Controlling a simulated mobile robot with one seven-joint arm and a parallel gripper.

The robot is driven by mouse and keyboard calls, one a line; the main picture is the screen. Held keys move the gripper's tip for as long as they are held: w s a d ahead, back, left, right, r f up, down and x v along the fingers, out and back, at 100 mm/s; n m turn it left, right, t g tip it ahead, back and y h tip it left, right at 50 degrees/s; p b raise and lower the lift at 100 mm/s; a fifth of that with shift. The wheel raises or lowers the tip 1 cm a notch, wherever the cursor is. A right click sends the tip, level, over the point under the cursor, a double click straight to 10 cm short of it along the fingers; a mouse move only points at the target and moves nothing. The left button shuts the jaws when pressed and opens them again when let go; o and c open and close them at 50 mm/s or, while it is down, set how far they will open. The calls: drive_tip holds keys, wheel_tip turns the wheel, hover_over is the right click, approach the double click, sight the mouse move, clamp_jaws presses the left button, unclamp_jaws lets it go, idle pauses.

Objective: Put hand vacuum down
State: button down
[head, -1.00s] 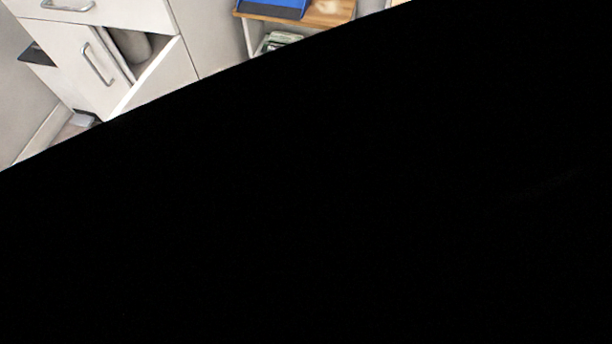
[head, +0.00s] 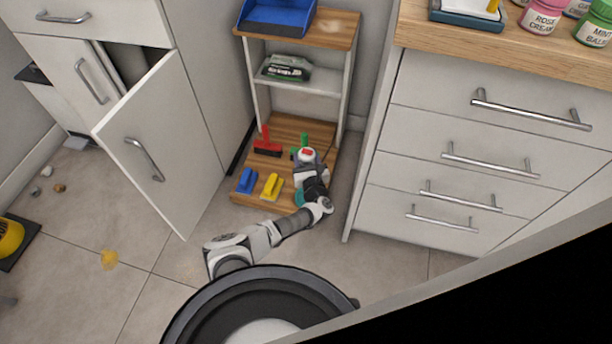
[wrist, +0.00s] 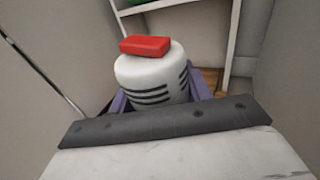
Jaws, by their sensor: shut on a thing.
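My gripper (head: 308,172) is at the right side of the shelf unit's bottom board (head: 294,132). It is shut on the hand vacuum (head: 306,156). In the wrist view, the hand vacuum (wrist: 150,78) is a white rounded body with dark stripes and a red part on top. Purple gripper fingers (wrist: 155,98) show on both sides of it. Its lower part is hidden by the gripper, so I cannot tell whether it touches the board.
On the bottom board are a red brush (head: 267,146), a blue item (head: 246,181) and a yellow item (head: 271,186). A green-labelled box (head: 286,69) sits on the middle shelf. An open cabinet door (head: 160,145) stands left, drawers (head: 470,160) right.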

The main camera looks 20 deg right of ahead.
drive_tip(key=shift+f+b, duration=1.7)
drive_tip(key=shift+f, duration=2.25)
drive_tip(key=shift+f, duration=0.15)
drive_tip(key=c, duration=0.6)
unclamp_jaws()
drive_tip(key=shift+c, duration=0.2)
